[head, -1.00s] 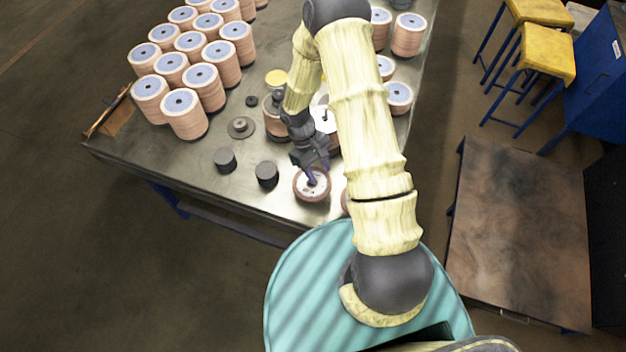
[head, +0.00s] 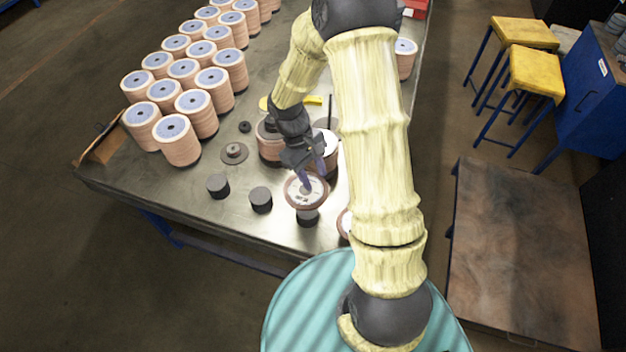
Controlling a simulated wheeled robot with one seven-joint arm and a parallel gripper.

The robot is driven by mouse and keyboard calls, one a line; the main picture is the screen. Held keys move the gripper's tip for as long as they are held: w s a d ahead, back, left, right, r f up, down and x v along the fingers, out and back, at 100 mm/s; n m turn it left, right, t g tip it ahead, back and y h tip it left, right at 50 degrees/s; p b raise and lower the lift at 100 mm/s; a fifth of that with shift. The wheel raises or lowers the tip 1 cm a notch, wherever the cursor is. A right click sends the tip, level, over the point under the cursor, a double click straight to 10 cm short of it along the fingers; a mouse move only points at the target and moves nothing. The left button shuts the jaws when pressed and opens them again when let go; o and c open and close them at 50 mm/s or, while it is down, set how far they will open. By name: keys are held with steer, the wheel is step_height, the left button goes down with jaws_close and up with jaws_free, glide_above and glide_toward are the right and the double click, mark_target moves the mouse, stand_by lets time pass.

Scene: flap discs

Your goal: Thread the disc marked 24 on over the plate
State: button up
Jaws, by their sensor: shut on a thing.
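My gripper (head: 310,181) is shut on a reddish-brown disc (head: 304,203) with a pale printed face, held at its middle. The disc is off the table, above a short black cylinder (head: 308,218) that it partly covers. Its number is too small to read. A grey round plate with a small raised hub (head: 234,153) lies flat on the table, left of my gripper. A thin upright dark rod (head: 330,108) stands behind my gripper, by another grey round piece (head: 322,123); my arm hides part of that area. I cannot tell which plate the task names.
Tall stacks of discs (head: 178,144) fill the left of the steel table (head: 225,181). Two black cylinders (head: 218,186) (head: 260,199) stand near the front edge. Stacks stand behind my gripper (head: 270,146). Another disc (head: 345,223) lies half hidden by my arm.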

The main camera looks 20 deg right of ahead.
steer(key=shift+w, duration=0.1)
stand_by(0.5)
steer(key=w+r+m+y, duration=0.1)
steer(key=w+m+y, duration=0.2)
steer(key=w+m, duration=0.6)
steer(key=w, duration=0.4)
steer(key=shift+m+g+y, duration=0.3)
steer(key=shift+m+y, duration=0.1)
steer(key=shift+w+d, duration=0.1)
